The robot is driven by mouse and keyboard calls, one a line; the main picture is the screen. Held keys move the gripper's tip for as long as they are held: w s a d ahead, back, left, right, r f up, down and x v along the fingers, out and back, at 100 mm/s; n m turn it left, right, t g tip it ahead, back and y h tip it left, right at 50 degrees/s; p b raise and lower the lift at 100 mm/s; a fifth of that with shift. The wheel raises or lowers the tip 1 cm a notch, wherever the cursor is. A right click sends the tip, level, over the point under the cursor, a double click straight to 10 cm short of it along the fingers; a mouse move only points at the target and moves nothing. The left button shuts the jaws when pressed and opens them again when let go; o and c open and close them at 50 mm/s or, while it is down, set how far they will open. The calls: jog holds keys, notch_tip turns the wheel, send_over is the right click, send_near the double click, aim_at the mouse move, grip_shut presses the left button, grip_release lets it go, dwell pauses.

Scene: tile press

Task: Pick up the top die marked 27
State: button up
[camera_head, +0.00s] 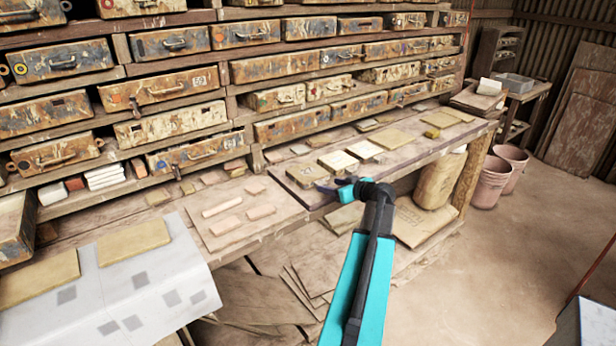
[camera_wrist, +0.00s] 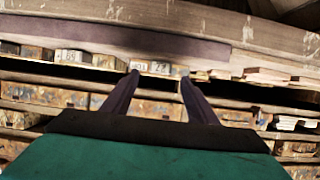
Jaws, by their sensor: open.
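Several flat tan blocks, the dies, lie in a row on the dark-edged part of the bench in the head view, among them a front one (camera_head: 307,172), a middle one (camera_head: 338,161) and a paler one (camera_head: 364,149). Small dark marks show on some, but I cannot read a 27 on any. My gripper (camera_head: 335,186) is just in front of this row. In the wrist view my gripper (camera_wrist: 157,73) is open, with a small pale marked block (camera_wrist: 152,67) showing between its fingertips. No contact is visible, and I cannot tell the remaining distance.
The long bench (camera_head: 430,150) runs along a rack of worn metal drawers (camera_head: 178,85). A board with pinkish pieces (camera_head: 240,215) lies left of the dies. A white patterned cloth (camera_head: 140,290) is at front left. Pink buckets (camera_head: 492,183) stand right, beside open floor.

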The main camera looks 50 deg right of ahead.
aim_at(321, 183)
jog(key=shift+r+p+x, duration=0.25)
jog(key=shift+p+x, duration=0.8)
jog(key=shift+x, duration=0.35)
jog(key=shift+p+x, duration=0.45)
jog(key=shift+x, duration=0.8)
jog(key=shift+f, duration=0.1)
grip_shut()
